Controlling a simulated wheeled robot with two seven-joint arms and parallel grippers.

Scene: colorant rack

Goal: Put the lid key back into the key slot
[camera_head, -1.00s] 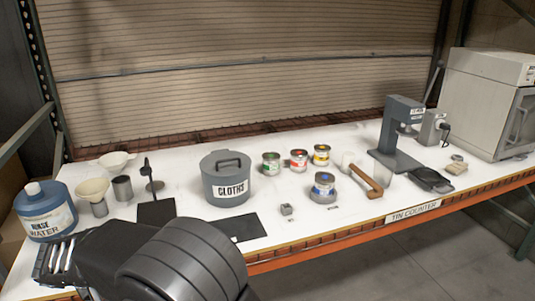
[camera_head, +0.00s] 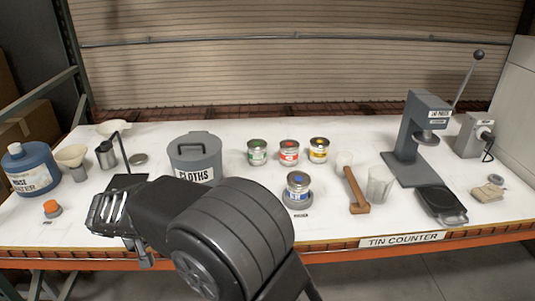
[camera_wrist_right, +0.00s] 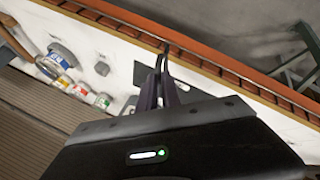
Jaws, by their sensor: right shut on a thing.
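My right gripper (camera_wrist_right: 164,80) is shut in the right wrist view. A thin dark piece (camera_wrist_right: 164,48), which looks like the lid key, sticks out past its fingertips, over the front part of the counter. Its full shape is hidden by the fingers. A small grey block (camera_wrist_right: 102,68) with a label beside it, likely the key slot, sits apart from the gripper to the left in that view. In the head view my right arm covers that part of the counter, so the block is hidden. My left gripper is not in view.
A blue-labelled tin (camera_head: 298,184) stands on a grey base. A wooden-handled tool (camera_head: 356,192) lies right of it. The CLOTHS bin (camera_head: 194,158) stands behind my arm. Three colour tins stand at the back, including the red one (camera_head: 289,152). A press (camera_head: 420,135) stands at right.

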